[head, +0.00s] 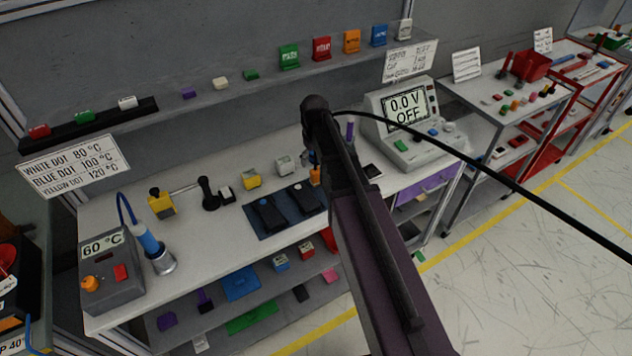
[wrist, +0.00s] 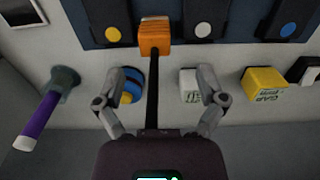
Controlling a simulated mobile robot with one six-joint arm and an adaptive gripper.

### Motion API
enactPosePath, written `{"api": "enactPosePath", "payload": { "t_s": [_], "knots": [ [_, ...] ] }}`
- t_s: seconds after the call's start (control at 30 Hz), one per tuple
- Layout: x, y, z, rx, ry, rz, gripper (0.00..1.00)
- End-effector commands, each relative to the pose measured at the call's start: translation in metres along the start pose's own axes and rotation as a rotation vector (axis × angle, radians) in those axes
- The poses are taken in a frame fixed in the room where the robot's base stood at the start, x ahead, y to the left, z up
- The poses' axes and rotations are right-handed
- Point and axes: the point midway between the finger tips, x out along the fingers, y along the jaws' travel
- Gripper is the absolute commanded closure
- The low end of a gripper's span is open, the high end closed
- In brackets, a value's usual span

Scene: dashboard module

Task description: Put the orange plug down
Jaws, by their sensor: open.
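The orange plug (wrist: 154,38) lies at the near edge of the blue mat (wrist: 118,40) in the wrist view, ahead of my gripper (wrist: 158,82). My gripper is open, with its two fingers wide apart and nothing between their tips. A dark narrow strip runs from the plug back toward my gripper's body. In the head view a bit of the orange plug (head: 315,175) shows beside my arm, which hides most of it and of my gripper. I cannot tell whether the plug touches the mat.
Dark devices with coloured dots lie on the mat. A blue-and-yellow piece (wrist: 130,86) and a white block (wrist: 189,86) stand near my fingers. A yellow block (wrist: 264,84) and a purple-handled tool (wrist: 38,122) are further out. A meter (head: 405,115) stands on the bench.

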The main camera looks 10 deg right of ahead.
Motion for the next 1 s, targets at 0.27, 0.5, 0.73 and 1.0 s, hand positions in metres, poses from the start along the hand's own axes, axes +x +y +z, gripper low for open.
{"api": "enactPosePath", "payload": {
  "t_s": [0.27,0.5,0.73,1.0],
  "knots": [
    [0.010,0.000,0.000,0.000,0.000,0.000,0.10],
    [0.010,0.000,0.000,0.000,0.000,0.000,0.10],
    [0.013,0.001,0.000,0.000,0.000,0.000,0.10],
    [0.031,0.004,0.000,0.000,0.000,0.000,0.10]
  ]
}}
